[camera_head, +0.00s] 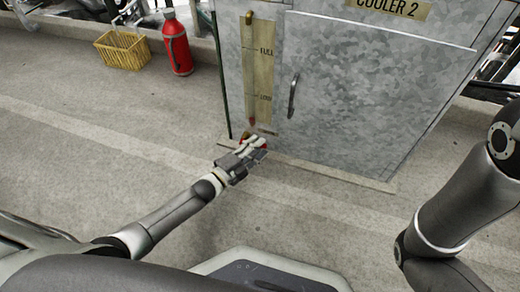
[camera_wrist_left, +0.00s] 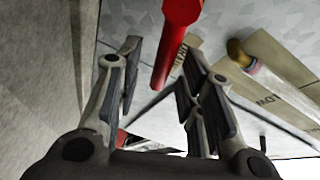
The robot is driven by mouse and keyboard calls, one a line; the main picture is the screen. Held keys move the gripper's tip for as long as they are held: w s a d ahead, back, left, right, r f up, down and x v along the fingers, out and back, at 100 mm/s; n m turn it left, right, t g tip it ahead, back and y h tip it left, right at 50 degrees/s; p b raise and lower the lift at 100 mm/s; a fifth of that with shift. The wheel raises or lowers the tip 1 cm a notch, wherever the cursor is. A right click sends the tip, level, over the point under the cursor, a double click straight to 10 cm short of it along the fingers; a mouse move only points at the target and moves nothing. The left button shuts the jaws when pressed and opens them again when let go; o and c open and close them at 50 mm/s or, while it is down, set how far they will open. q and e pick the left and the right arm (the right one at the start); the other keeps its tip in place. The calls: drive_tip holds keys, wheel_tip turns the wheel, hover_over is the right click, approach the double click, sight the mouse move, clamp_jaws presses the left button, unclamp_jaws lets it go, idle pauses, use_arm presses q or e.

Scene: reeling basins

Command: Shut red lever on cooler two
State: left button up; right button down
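Cooler 2 (camera_head: 360,80) is a galvanized metal cabinet with its name plate at the top. My left gripper (camera_head: 256,146) is low at the cabinet's front left, below the level gauge. In the left wrist view the red lever (camera_wrist_left: 176,40) shows as a red bar slanting down between the fingers of my left gripper (camera_wrist_left: 162,54). The fingers are apart, with visible space on both sides of the lever. In the head view the lever is mostly hidden by the gripper; only a little red shows there. My right gripper is out of view.
A level gauge (camera_head: 258,85) marked full and low is on the cabinet front, beside a dark door handle (camera_head: 292,96). The concrete floor (camera_head: 90,140) at left is clear.

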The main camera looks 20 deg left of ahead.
use_arm(q)
drive_tip(key=shift+b+x, duration=0.3)
drive_tip(key=shift+x, duration=0.55)
clamp_jaws()
drive_tip(key=shift+r, duration=0.1)
